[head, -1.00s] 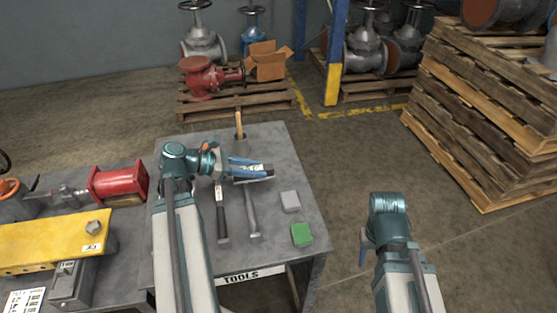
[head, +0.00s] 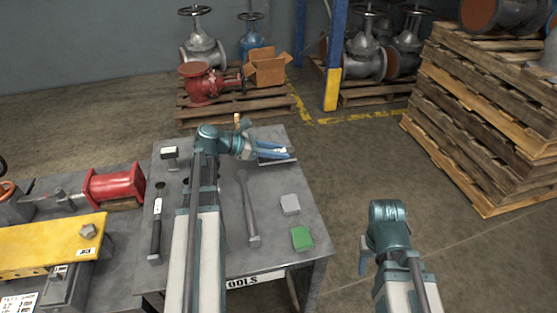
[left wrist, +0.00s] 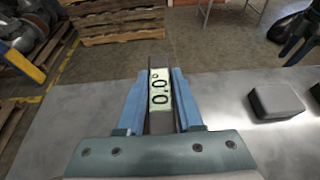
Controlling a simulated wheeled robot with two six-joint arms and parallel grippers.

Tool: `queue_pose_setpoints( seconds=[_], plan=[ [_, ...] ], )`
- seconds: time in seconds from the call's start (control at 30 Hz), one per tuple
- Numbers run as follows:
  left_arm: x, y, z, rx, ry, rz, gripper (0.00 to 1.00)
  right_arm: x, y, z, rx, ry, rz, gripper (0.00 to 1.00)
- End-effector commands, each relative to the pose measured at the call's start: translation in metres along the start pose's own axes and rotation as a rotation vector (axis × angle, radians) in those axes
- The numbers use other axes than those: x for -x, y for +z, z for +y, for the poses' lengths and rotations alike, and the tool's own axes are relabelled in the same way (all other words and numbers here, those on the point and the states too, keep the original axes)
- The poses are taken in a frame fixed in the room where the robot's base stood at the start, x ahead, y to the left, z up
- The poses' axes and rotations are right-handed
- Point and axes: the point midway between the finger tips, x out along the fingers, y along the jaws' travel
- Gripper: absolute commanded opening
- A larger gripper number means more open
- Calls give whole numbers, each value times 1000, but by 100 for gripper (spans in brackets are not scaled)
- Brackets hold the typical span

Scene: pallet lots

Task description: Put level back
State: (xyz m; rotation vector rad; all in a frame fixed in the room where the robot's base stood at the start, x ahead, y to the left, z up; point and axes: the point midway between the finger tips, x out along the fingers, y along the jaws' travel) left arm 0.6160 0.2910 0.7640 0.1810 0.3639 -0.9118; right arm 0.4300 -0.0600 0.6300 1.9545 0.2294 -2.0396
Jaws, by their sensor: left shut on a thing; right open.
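The level (head: 273,161) is a thin grey bar with a lit display. In the left wrist view, the level's display (left wrist: 160,90) reads 0.0° between the blue fingers. My left gripper (head: 283,152) is shut on it, over the far right part of the grey tools table (head: 290,268). I cannot tell whether the level touches the tabletop. Part of it is hidden by the fingers. My right gripper (head: 362,265) is open and empty, right of the table over the floor.
A long grey tool (head: 247,205), a black-handled tool (head: 156,225), a grey block (head: 289,204) and a green block (head: 302,238) lie on the table. A pallet stack (head: 485,110) stands at right.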

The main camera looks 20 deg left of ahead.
Motion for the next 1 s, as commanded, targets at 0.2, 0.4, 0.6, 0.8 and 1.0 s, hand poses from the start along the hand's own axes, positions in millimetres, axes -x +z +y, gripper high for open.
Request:
queue_pose_setpoints(
  seconds=[0.2,0.4,0.6,0.8,1.0],
  plan=[
    [-11,-26,0,0,0,-1,0,-28,-2,-2,1,3,0,50],
    [-10,-24,0,0,0,-1,0,-25,-2,-2,1,3,0,50],
    [-11,-28,0,0,0,-1,0,-30,-2,-2,1,4,0,50],
    [-11,-26,0,0,0,0,65,-28,-2,-2,1,4,0,50],
    [-11,-26,0,0,0,0,65,-28,-2,-2,1,4,0,50]
  ],
)
